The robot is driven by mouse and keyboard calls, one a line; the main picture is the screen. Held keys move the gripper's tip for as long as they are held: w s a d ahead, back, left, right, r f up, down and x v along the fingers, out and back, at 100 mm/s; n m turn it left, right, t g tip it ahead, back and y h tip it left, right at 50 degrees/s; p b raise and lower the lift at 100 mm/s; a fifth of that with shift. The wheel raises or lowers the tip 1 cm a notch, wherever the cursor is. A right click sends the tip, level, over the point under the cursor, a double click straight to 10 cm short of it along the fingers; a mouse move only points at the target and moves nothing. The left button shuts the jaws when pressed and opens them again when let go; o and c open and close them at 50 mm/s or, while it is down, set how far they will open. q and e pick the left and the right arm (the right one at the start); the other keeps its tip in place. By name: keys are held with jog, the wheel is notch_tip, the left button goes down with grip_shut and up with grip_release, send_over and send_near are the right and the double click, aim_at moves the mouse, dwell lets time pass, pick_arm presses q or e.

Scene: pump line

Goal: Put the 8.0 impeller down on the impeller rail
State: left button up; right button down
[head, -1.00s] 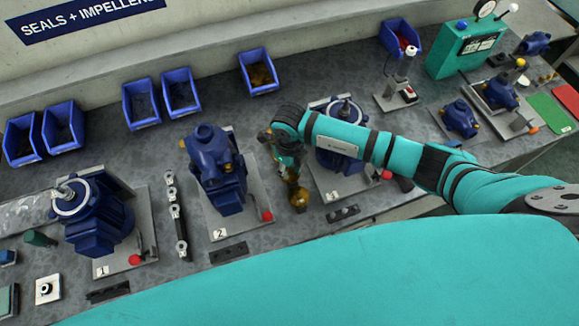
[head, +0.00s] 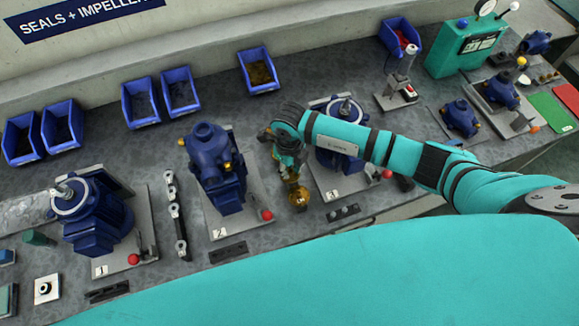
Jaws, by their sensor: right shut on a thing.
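My right gripper (head: 289,170) hangs from the turquoise arm between pump stations 2 and 3. It is shut on a brass-coloured impeller (head: 298,197), which sits at its tip, low over the bench. I cannot tell whether the impeller touches the bench, and its size mark is not readable. Short dark strips lie in front of the stations, one by station 2 (head: 229,252) and one by station 3 (head: 343,212). No label shows which is the impeller rail. My left gripper is not in view.
Blue pump 2 (head: 214,165) on its plate stands left of the gripper. Pump 3 (head: 337,160) is partly hidden behind my arm. Pump 1 (head: 88,215) stands at the left. Blue bins line the wall, one with brass-coloured contents (head: 260,72). Red knobs stand on the plates.

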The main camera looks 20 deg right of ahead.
jog(key=c, duration=1.1)
grip_release()
jog(key=shift+r, duration=0.15)
notch_tip(320, 180, up, 9)
jog(key=p, duration=0.6)
jog(key=shift+p, duration=0.4)
